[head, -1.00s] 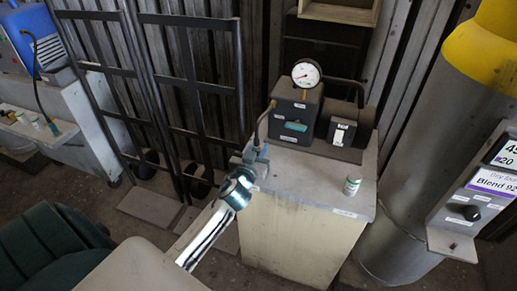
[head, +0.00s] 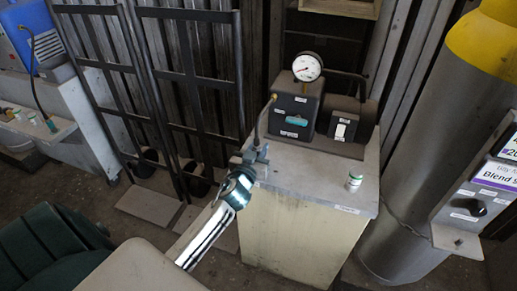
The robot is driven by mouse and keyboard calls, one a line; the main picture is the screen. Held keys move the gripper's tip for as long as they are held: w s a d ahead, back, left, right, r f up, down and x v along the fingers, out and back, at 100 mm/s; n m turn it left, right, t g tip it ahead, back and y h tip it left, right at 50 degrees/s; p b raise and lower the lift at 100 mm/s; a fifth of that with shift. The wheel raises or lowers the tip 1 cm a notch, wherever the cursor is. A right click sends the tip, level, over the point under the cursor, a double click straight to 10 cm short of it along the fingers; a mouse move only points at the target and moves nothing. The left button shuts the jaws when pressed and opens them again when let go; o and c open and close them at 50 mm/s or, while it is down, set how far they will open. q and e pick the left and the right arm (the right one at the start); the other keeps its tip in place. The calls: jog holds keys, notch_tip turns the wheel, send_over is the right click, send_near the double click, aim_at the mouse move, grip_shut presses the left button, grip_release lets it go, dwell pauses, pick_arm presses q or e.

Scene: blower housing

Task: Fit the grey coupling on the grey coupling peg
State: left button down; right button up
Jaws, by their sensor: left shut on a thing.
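My left gripper (head: 257,156) is shut at the left edge of the cabinet top, at the foot of a dark hose (head: 262,122). The thing between its fingers is small and mostly hidden; it appears to be the grey coupling at the hose's end. The hose rises from there to an orange-tipped fitting (head: 274,97) at the left side of the dark blower housing (head: 296,112). I cannot make out the grey coupling peg clearly, nor whether the coupling touches it. My right gripper is not in view.
The cabinet top (head: 310,175) is mostly clear at the front, with a small white-and-green can (head: 354,181) at right. A gauge (head: 307,67) stands on the housing.

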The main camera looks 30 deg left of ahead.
pick_arm(q)
jog(key=c, duration=1.1)
grip_release()
jog(key=shift+o, duration=0.2)
jog(key=shift+s+f, duration=0.1)
jog(key=shift+s, duration=0.1)
jog(key=b+v, duration=0.2)
jog(key=v, duration=0.8)
jog(key=shift+s, duration=0.25)
